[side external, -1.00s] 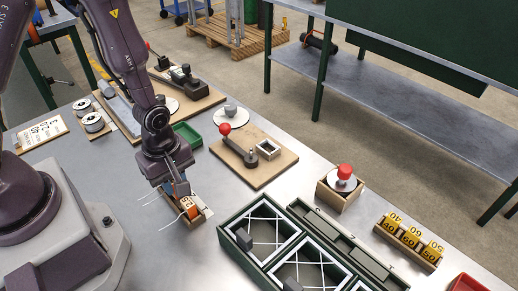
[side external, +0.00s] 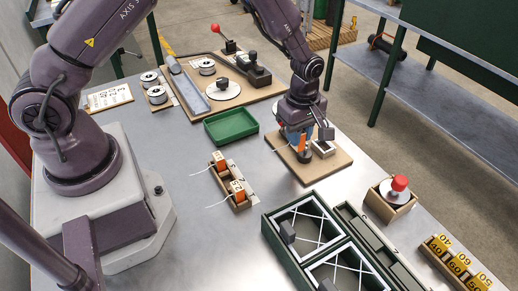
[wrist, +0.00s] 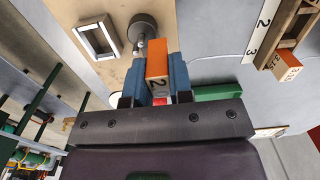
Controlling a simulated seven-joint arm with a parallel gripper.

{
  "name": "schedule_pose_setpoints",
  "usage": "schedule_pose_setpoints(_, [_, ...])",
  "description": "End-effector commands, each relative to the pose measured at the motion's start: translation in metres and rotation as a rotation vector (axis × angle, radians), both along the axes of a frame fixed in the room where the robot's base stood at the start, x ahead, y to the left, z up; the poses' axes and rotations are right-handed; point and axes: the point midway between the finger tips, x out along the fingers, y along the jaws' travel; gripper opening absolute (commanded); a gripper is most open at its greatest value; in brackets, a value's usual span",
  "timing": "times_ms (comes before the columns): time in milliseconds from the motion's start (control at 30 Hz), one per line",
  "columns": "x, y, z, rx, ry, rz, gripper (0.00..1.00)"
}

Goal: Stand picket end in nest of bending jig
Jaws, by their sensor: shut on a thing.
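My gripper (side external: 296,138) is shut on an orange picket end (side external: 302,143) above the bending jig's wooden board (side external: 335,160). In the wrist view the picket end (wrist: 157,62) sits between my two blue fingers, with a "2" on its pale end face. The jig's nest (wrist: 97,38), a pale square frame with an open centre, lies up and left of the picket in the wrist view. In the side view the nest (side external: 323,149) is just right of my fingers. The gap between picket and board cannot be judged. My gripper hides much of the jig's lever.
A grey round post (wrist: 142,27) stands between nest and picket in the wrist view. A wooden rack (side external: 240,205) holds two orange pieces with white wires. A green tray (side external: 231,125) lies left of the jig; green framed fixtures (side external: 275,240) stand in front of it.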

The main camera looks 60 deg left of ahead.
Motion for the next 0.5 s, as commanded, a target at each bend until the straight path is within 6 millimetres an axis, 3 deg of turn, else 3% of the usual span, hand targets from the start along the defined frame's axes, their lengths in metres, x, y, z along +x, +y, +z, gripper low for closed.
schedule_pose_setpoints(100, [0.036, -0.004, 0.011, 0.003, -0.004, -0.005, 0.0])
schedule_pose_setpoints(200, [0.056, -0.006, 0.02, 0.005, -0.003, -0.009, 0.0])
schedule_pose_setpoints(500, [0.077, -0.01, 0.029, 0.01, 0.0, -0.015, 0.0])
